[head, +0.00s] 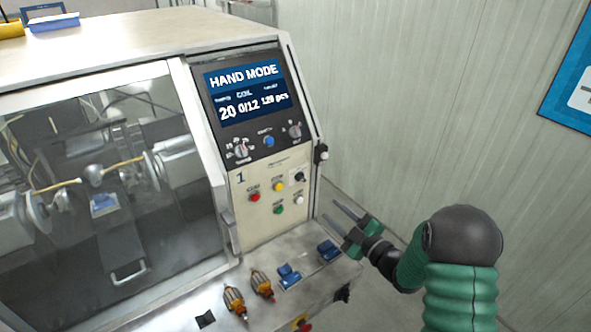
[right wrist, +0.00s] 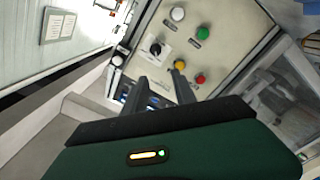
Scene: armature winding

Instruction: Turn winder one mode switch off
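The winder panel marked 1 (head: 241,178) is on the machine's front right. A black rotary switch on a white plate (head: 299,177) sits at its upper right, and shows in the right wrist view (right wrist: 156,48) beyond the fingertips. I cannot read its label or position. The screen (head: 248,93) above reads HAND MODE. My right gripper (head: 331,211) is open and empty, below and right of the switch, apart from the panel. In the right wrist view its two fingers (right wrist: 164,82) point towards the panel with a gap between them. My left gripper is not in view.
Red (head: 255,197), yellow (head: 278,187), green (head: 278,209) and white (head: 299,199) buttons surround the switch area. A black knob (head: 321,152) sticks out on the machine's right edge. Two armatures (head: 234,302) and blue holders (head: 289,277) occupy the ledge below. Free space lies to the right.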

